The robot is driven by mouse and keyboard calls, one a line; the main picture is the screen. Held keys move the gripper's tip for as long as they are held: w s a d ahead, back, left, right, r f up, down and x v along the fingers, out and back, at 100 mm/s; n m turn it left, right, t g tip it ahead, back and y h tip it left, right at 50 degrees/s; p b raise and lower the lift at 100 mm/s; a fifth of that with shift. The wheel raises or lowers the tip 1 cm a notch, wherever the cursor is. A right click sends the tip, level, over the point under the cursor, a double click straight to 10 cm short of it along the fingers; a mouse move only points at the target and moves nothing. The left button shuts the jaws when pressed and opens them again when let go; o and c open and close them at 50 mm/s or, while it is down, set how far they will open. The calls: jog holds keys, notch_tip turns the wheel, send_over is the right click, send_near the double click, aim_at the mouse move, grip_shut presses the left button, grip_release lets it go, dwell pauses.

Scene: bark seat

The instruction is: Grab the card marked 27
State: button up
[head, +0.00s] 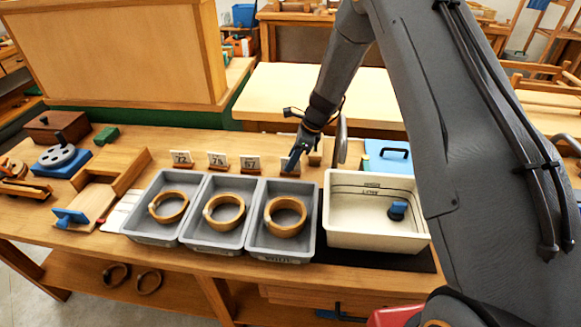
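The leftmost card (181,157) seems to read 72, the second card (217,159) looks like 74 or 76, and the third card (250,163) looks like 67 or 57. A fourth card (285,165) is partly hidden by my gripper, and its number cannot be read. I cannot pick out a card that clearly reads 27. My gripper (292,161) points down at the fourth card, in front of or against it. Whether its fingers are apart or closed is not clear.
Grey trays (141,237) each hold a wooden ring. A white basin (338,222) with a blue-handled item stands right of them. A blue box (390,157) and a curved metal post (341,140) are close right of my gripper. Wooden tools crowd the left.

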jog(key=shift+a+f, duration=0.15)
jog(key=shift+f, duration=0.3)
grip_shut()
